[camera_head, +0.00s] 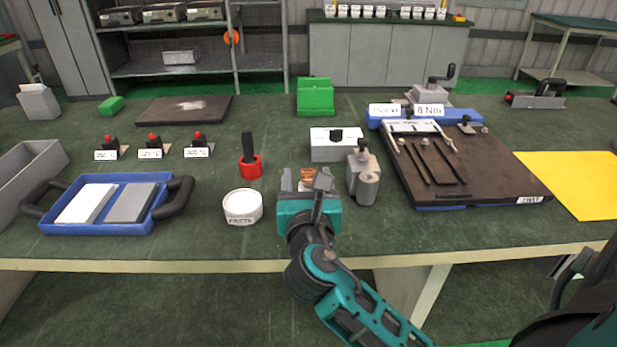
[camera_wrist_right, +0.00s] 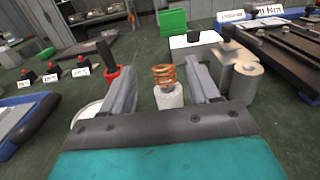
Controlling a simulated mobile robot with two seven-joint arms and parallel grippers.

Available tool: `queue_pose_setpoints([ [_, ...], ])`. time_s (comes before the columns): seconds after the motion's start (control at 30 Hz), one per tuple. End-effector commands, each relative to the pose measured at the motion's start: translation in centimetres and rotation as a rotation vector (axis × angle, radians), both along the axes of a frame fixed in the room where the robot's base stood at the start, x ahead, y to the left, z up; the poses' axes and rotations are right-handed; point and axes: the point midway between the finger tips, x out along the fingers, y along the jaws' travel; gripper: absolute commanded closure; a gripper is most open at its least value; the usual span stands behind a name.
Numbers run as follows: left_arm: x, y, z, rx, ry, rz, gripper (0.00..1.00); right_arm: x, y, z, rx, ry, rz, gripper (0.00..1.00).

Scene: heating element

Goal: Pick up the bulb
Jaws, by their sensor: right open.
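A small piece with a copper-coloured coil on a pale cylindrical base, which I take to be the bulb (camera_head: 307,174), stands upright on the green bench top. It also shows in the right wrist view (camera_wrist_right: 167,92), with the coil on top and the white base below. My right gripper (camera_head: 306,181) is open, with one finger on each side of the bulb. In the right wrist view, gaps show between both fingers (camera_wrist_right: 162,78) and the bulb, so it is not gripped. In the head view the gripper body hides the bulb's lower part. My left gripper is not in view.
A white tub (camera_head: 242,207) and a red holder with a black handle (camera_head: 250,166) stand left of the gripper. A blue tray (camera_head: 150,220) lies at left.

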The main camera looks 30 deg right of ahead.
Motion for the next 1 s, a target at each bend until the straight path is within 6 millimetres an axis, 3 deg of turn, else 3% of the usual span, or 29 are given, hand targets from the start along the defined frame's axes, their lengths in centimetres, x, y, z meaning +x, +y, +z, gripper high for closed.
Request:
queue_pose_setpoints([
  [0.4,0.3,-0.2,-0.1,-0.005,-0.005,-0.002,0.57,4.1,-3.0,0.0,-0.001,0.0,-0.001,0.39],
  [0.67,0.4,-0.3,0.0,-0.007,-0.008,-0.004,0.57,4.4,-3.1,0.0,0.001,0.001,0.0,0.39],
  [1.0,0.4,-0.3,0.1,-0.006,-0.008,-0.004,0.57,4.3,-3.1,0.0,0.001,0.001,0.0,0.71],
])
